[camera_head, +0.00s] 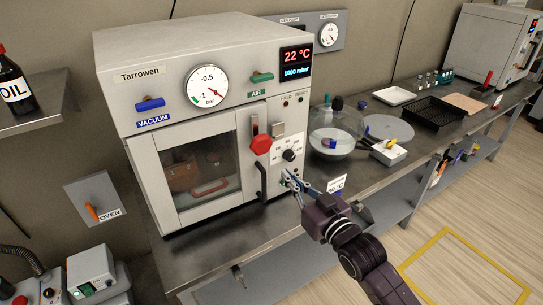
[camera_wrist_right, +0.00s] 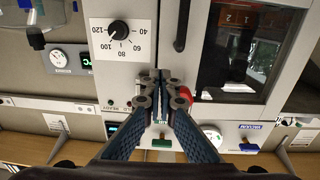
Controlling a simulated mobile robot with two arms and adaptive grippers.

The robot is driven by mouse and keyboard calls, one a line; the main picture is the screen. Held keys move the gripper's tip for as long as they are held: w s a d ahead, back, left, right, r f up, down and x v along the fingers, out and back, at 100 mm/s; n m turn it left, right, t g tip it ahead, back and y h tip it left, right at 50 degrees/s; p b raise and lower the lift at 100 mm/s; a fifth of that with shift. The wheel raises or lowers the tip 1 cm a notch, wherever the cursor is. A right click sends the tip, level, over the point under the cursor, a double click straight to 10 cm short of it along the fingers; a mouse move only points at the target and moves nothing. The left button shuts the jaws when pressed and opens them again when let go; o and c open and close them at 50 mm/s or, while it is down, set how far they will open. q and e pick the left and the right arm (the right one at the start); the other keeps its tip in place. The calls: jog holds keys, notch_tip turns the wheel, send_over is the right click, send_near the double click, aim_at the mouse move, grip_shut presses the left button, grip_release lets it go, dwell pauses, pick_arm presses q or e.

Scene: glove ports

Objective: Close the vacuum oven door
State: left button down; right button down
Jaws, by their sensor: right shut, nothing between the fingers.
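The vacuum oven (camera_head: 205,55) is a light grey box on the bench. Its windowed door (camera_head: 205,175) looks flush or nearly flush with the front; I cannot tell if a small gap remains. The door has a black handle (camera_head: 261,182) on its right side. A red latch knob (camera_head: 260,144) sits above the handle. My right gripper (camera_head: 288,178) is shut and empty in front of the control panel, right of the handle and below the black dial (camera_head: 289,155). In the right wrist view, the fingertips (camera_wrist_right: 161,76) are beside the red knob (camera_wrist_right: 185,95). My left gripper is out of view.
A glass vessel (camera_head: 333,133) and a small white box (camera_head: 388,152) stand right of the oven. A black tray (camera_head: 433,112) lies farther along the bench. An oil bottle (camera_head: 14,85) stands on the left shelf. The floor at right is clear.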

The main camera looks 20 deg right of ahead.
jog(key=w+a+p, duration=0.1)
jog(key=w+p, duration=0.1)
jog(key=w, duration=0.7)
jog(key=shift+w+a, duration=0.25)
jog(key=shift+a, duration=0.05)
